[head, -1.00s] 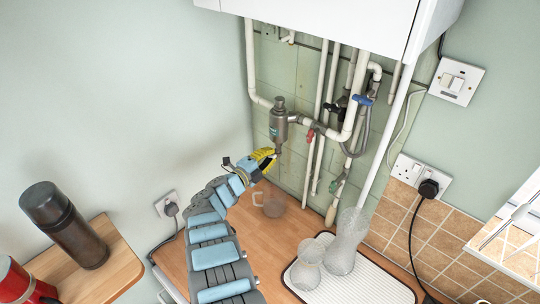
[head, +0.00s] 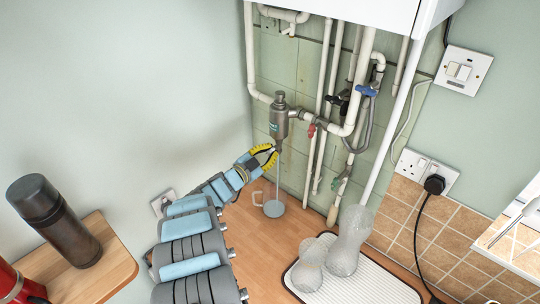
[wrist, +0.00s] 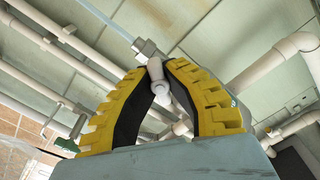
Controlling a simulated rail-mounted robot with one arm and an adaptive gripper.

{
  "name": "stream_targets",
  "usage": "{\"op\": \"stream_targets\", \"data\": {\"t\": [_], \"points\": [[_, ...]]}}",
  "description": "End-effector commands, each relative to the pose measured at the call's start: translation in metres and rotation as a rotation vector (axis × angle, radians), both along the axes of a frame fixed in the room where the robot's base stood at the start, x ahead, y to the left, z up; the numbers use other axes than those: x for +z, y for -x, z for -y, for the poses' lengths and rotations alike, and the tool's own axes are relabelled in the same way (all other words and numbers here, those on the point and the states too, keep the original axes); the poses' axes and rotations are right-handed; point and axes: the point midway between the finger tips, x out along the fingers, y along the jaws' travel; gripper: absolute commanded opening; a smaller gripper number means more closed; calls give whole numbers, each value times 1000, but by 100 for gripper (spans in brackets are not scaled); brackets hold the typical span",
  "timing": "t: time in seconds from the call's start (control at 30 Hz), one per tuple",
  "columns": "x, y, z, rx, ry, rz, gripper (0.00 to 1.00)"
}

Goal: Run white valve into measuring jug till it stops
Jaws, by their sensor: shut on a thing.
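The white valve (wrist: 161,88) is a small tap, with its handle between my yellow fingers in the wrist view. My gripper (head: 274,151) is shut on it, just below the grey filter canister (head: 279,118). The handle is mostly hidden by my fingers in the head view. A thin pale stream (head: 278,178) runs down from the valve. The clear measuring jug (head: 273,208) stands upright on the wooden worktop under it, handle to the left. The stream goes into the jug, and pale blue-grey liquid shows inside; its level is hard to read.
White pipes (head: 320,120) with a red tap (head: 311,131) and a blue tap (head: 366,91) run right of the canister. Two clear glass vessels (head: 348,240) stand on a white ribbed mat (head: 375,290). A dark flask (head: 55,220) stands on a wooden shelf at left.

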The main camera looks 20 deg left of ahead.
Motion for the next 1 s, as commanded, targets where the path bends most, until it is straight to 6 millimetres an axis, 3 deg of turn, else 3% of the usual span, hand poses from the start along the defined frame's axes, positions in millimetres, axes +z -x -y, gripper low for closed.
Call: {"op": "stream_targets", "data": {"t": [0.7, 0.73, 0.8, 1.0], "points": [[-2, 0, 0, 1, 71, -32, 0], [-2, 0, 0, 1, 71, -32, 16], [-2, 0, 0, 0, 72, -31, 36], [-1, 0, 0, 0, 71, -29, 39]]}}
